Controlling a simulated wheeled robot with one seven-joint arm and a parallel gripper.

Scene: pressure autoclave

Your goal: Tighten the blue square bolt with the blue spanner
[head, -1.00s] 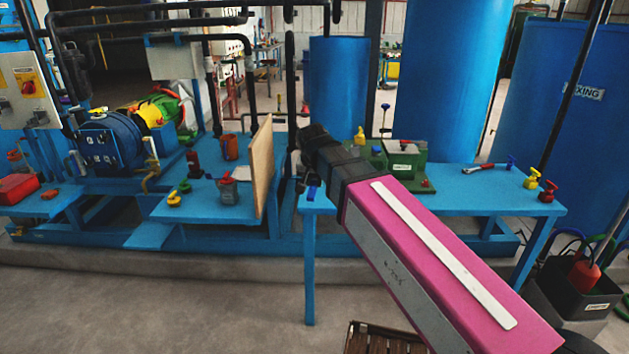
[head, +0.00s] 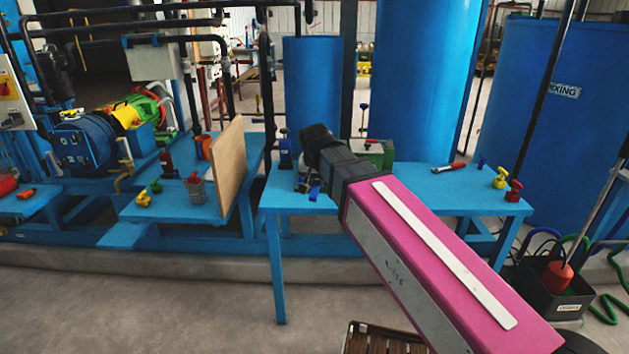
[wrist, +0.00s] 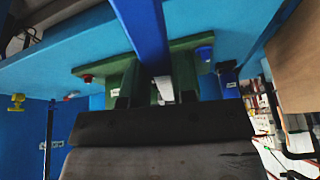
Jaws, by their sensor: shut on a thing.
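My gripper (wrist: 158,90) is shut on the blue spanner (wrist: 145,30), whose blue bar runs up from between the fingers in the wrist view. In the head view my gripper is over the left part of the blue table, and its fingertips are mostly hidden. A small blue piece (head: 314,190) shows just below it, probably the spanner. The blue square bolt is not clearly identifiable. A small blue head (wrist: 205,52) stands on a green base in the wrist view. A blue-topped post (head: 285,148) stands left of my gripper in the head view. No spanner-to-bolt contact is visible.
The blue table (head: 420,200) also holds a green box (head: 378,150), partly behind my arm, a red-handled spanner (head: 449,167), and yellow (head: 500,178) and red (head: 515,190) fittings. An upright wooden board (head: 228,166) is to the left. Blue tanks (head: 425,80) stand behind.

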